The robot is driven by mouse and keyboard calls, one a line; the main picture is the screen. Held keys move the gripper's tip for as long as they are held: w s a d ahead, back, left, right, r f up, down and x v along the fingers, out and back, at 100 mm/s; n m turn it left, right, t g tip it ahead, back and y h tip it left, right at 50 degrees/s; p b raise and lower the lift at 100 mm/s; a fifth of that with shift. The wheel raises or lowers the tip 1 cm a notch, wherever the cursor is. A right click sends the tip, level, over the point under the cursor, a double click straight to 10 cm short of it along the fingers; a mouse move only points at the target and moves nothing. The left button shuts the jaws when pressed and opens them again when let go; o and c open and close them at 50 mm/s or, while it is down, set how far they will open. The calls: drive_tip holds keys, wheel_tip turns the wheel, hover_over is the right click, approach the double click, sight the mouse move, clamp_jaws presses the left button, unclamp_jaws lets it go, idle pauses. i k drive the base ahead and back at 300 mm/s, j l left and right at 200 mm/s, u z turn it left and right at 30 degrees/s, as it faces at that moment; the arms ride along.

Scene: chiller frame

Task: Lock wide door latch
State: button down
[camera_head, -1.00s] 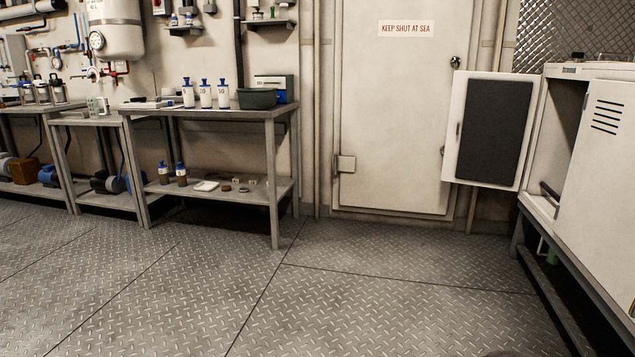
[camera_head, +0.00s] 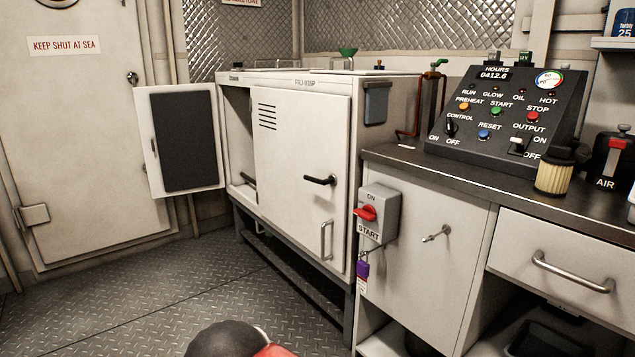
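The wide door (camera_head: 290,160) is the large white panel with slots on the front of the white cabinet (camera_head: 330,82). It looks closed against the frame. Its black latch handle (camera_head: 320,180) sits near the right edge and points left, roughly level. A metal pull handle (camera_head: 326,240) is below it. I cannot tell from here whether the latch is engaged. A narrower door (camera_head: 185,140) with a dark inner panel stands swung open at the cabinet's left, showing an open compartment. My gripper is not in view.
A grey switch box (camera_head: 378,212) with a red knob and a purple padlock (camera_head: 362,269) sits right of the wide door. A counter (camera_head: 450,172) with a control panel (camera_head: 505,115) stands at the right. Plate floor (camera_head: 150,315) is clear in front of the cabinet.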

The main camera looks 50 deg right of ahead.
sight(331, 180)
drive_tip(key=z, duration=1.45)
